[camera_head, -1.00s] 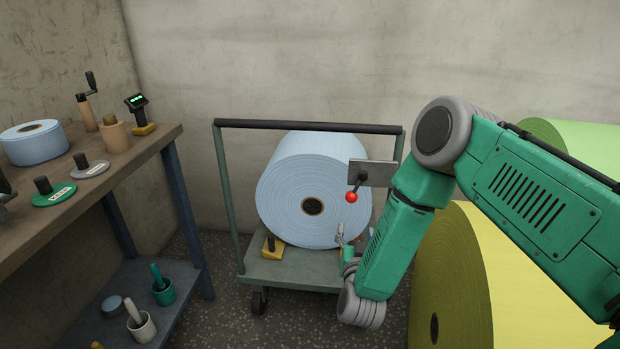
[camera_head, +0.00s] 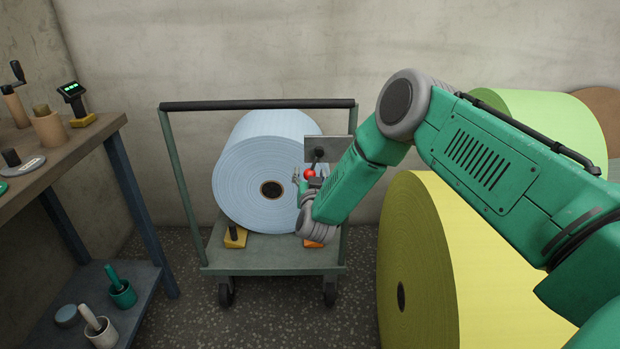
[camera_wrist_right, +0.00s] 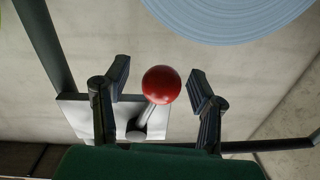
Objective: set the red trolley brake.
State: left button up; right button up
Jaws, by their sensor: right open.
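The red brake knob (camera_head: 310,174) sits on a short lever in front of a grey plate (camera_head: 328,150) on the right side of the trolley (camera_head: 270,258). In the right wrist view the red knob (camera_wrist_right: 161,84) stands between the two open fingers, with a gap on each side. The lever and the plate (camera_wrist_right: 75,112) show behind it. My right gripper (camera_head: 305,180) is at the knob, open, and partly hidden by my own wrist in the head view. My left gripper is not in view.
A big yellow roll (camera_head: 440,265) and a green roll (camera_head: 540,120) stand at the right. A workbench (camera_head: 75,150) with tools stands at the left.

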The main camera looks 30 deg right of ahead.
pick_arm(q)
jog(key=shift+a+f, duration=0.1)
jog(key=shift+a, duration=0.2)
pick_arm(e)
jog(key=shift+a+r, duration=0.15)
jog(key=shift+a, duration=0.05)
